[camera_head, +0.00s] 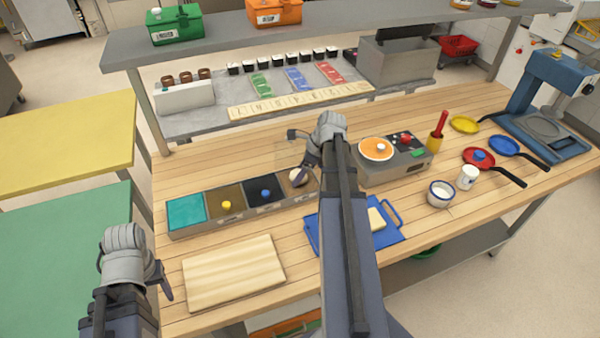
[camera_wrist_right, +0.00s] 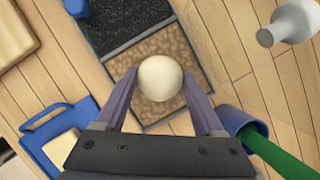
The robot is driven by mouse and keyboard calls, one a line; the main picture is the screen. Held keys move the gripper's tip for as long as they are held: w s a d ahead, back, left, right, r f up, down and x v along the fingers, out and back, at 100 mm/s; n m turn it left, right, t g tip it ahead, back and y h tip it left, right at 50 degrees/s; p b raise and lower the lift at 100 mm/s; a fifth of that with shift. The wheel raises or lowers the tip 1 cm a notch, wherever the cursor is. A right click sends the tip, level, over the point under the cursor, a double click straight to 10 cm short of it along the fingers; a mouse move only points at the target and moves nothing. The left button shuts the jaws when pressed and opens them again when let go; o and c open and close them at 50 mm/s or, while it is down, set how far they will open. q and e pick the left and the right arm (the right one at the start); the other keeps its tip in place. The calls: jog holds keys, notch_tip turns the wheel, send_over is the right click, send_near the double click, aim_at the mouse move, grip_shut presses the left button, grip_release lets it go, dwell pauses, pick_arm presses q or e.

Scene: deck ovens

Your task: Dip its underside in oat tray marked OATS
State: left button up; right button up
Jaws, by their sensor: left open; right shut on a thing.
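My right gripper (camera_wrist_right: 160,92) is shut on a pale round dough ball (camera_wrist_right: 160,78). In the wrist view the ball is over a compartment of brown, grainy oats (camera_wrist_right: 150,50); I cannot tell whether its underside touches them. In the head view the ball (camera_head: 297,177) is at the right end of a row of compartments, and my right arm partly hides that end. No OATS lettering is readable. My left gripper (camera_head: 160,282) is open and empty at the lower left, left of the wooden board.
A black compartment (camera_head: 262,185), a brown one (camera_head: 224,196) and a teal one (camera_head: 186,208) continue the row leftward. A wooden board (camera_head: 232,271) and a blue tray (camera_head: 385,238) lie in front. A blue cup with a green handle (camera_wrist_right: 243,124) stands near my right gripper.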

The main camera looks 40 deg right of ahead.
pick_arm(q)
jog(key=shift+r, duration=0.1)
dwell(0.3)
pick_arm(e)
notch_tip(320, 180, up, 8)
jog(key=p, duration=0.8)
pick_arm(q)
notch_tip(320, 180, up, 8)
pick_arm(e)
jog(key=shift+f, duration=0.1)
